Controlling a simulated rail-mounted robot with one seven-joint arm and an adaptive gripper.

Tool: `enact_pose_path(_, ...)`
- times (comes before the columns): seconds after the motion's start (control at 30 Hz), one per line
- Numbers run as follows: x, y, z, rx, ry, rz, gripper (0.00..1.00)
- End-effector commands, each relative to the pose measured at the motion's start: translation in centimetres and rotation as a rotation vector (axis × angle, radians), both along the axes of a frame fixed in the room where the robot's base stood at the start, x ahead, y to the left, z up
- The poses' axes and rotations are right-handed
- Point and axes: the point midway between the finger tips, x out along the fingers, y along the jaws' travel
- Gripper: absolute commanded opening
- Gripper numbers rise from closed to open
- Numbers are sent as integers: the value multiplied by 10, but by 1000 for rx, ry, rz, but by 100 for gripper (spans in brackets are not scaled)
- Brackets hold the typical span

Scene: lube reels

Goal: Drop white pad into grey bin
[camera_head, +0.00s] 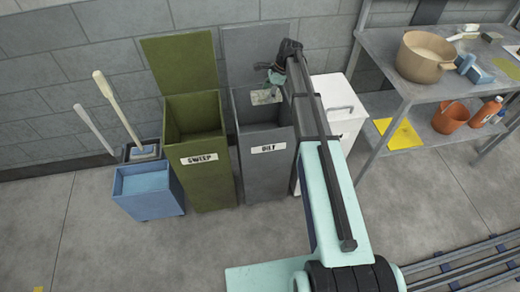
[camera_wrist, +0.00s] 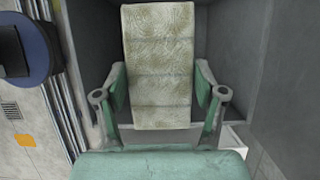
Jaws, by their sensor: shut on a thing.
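The white pad (camera_wrist: 158,60) is off-white with greenish-brown stains and faint cross lines. In the wrist view my gripper (camera_wrist: 160,92) has one finger on each long side of the pad and is shut on it. In the head view the pad (camera_head: 266,97) shows small under my gripper (camera_head: 274,78), over the open mouth of the grey bin (camera_head: 267,172). The bin has a raised lid behind and a label on its front. In the wrist view the grey bin's inner walls (camera_wrist: 270,50) surround the pad. The bin's bottom is hidden.
A green bin (camera_head: 205,185) labelled SWEEP stands open directly left. A blue bucket (camera_head: 148,190) with mop handles is further left. A white container (camera_head: 338,125) stands right, before a shelf (camera_head: 385,50) with a pot (camera_head: 425,58). The floor in front is clear.

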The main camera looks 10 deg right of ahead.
Motion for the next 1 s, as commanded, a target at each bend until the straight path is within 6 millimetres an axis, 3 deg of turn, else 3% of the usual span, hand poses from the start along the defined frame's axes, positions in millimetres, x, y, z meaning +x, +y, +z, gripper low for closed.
enact_pose_path(0.43, 0, 0, -47, -1, -1, 3, 36)
enact_pose_path(0.83, 0, 0, -52, -1, -1, 4, 36)
enact_pose_path(0.87, 0, 0, -52, -1, -1, 4, 73)
enact_pose_path(0.9, 0, 0, -52, -1, -1, 4, 87)
enact_pose_path(0.93, 0, 0, -52, -1, -1, 4, 98)
enact_pose_path(1.0, 0, 0, -52, -1, -1, 4, 99)
